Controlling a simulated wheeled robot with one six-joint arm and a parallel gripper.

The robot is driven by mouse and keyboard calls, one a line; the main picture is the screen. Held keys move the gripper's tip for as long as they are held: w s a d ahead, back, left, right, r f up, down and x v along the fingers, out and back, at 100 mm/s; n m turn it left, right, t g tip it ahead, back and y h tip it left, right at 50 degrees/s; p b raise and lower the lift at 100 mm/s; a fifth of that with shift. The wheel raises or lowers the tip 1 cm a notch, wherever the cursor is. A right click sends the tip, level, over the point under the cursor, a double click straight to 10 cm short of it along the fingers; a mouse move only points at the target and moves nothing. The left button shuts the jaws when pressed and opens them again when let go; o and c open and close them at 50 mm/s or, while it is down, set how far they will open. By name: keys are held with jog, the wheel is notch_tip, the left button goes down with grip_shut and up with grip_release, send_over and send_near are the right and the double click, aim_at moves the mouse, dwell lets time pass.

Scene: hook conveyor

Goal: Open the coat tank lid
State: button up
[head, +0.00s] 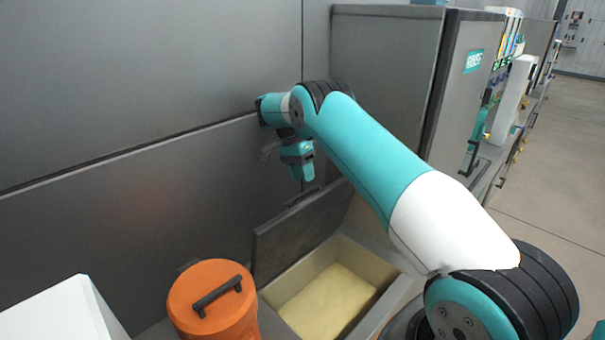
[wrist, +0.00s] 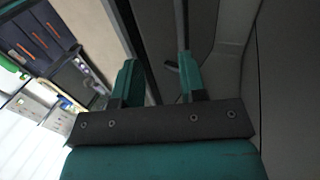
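The coat tank (head: 381,282) is an open box with a cream-coloured inside, at the bottom centre of the head view. Its dark grey lid (head: 290,238) stands raised along the tank's wall-side edge, steeply tilted. A dark handle (head: 302,196) shows near the lid's upper edge. My gripper (head: 304,179) is above the lid, close to the handle, and seems apart from it. In the wrist view my gripper (wrist: 157,58) has its two teal fingers apart with nothing clearly held between them. The dark strips beyond the fingertips are hard to identify.
An orange canister (head: 211,296) with a black handle stands left of the tank. A white box (head: 57,310) is at the lower left. A grey wall (head: 140,80) runs behind my arm. A grey cabinet (head: 385,70) stands beyond the tank. Open floor (head: 565,150) shows at right.

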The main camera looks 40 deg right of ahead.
jog(key=shift+c, duration=1.1)
jog(key=a, duration=0.1)
jog(key=a+b, duration=0.1)
jog(key=a+r+b, duration=0.1)
jog(key=shift+w+a, duration=0.3)
jog(key=shift+w, duration=0.1)
grip_shut()
jog(key=s+a+r+t+b, duration=0.1)
jog(key=s+a+r+b, duration=0.15)
jog(key=a, duration=0.55)
jog(key=s+a+r+b, duration=0.2)
jog(key=a+b, duration=0.1)
jog(key=a, duration=0.5)
jog(key=p+x, duration=0.1)
jog(key=x, duration=0.2)
jog(key=p+x, duration=0.1)
jog(key=x, duration=0.2)
jog(key=p+x, duration=0.2)
jog(key=x, duration=0.1)
jog(key=shift+w+a+f, duration=0.15)
jog(key=shift+w+f, duration=0.05)
